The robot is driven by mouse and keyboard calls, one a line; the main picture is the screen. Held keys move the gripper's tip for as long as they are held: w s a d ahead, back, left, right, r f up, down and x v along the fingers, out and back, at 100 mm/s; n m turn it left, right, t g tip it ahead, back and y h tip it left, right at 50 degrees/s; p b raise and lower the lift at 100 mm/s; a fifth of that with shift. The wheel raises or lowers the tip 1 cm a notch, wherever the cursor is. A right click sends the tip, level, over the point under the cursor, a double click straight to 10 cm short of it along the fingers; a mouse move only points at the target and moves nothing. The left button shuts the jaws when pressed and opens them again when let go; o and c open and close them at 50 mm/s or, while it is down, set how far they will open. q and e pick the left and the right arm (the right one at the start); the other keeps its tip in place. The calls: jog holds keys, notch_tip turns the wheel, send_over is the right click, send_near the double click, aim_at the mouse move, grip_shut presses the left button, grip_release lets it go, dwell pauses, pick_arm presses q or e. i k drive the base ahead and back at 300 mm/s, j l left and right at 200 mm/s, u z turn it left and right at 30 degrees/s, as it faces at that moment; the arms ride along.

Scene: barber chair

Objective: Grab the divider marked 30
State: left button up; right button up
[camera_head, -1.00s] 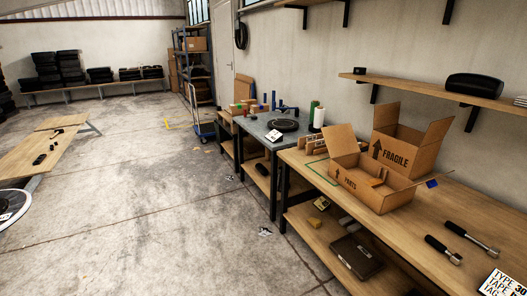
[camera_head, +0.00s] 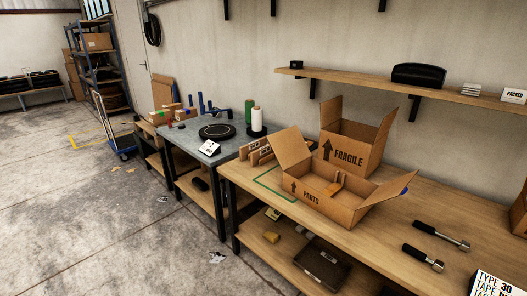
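Several upright light-brown pieces (camera_head: 262,153), possibly dividers, stand on the wooden workbench (camera_head: 395,268) beside the green outline. Small pale marks show on them, but I cannot read a 30. A white card (camera_head: 497,284) at the lower right edge reads "TYPE 30" and "TAPE"; its lower part is cut off. An open carton marked PARTS (camera_head: 335,203) stands on the bench with a small tan piece (camera_head: 337,183) inside. Neither of my grippers is in view.
An open carton marked FRAGILE (camera_head: 347,153) stands behind the PARTS one. Two black-handled tools (camera_head: 428,229) lie to the right. A grey table (camera_head: 190,146) holds a black disc and spools. A wall shelf (camera_head: 440,94) hangs above. The concrete floor (camera_head: 100,210) at left is open.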

aim_at(260, 153)
jog(key=i+j+z, duration=0.25)
jog(key=i, duration=0.15)
jog(key=i+j+z, duration=0.55)
jog(key=j, duration=0.25)
jog(key=i+j+z, duration=0.25)
jog(key=i+j, duration=0.15)
jog(key=i+j+z, duration=0.25)
jog(key=j, duration=0.35)
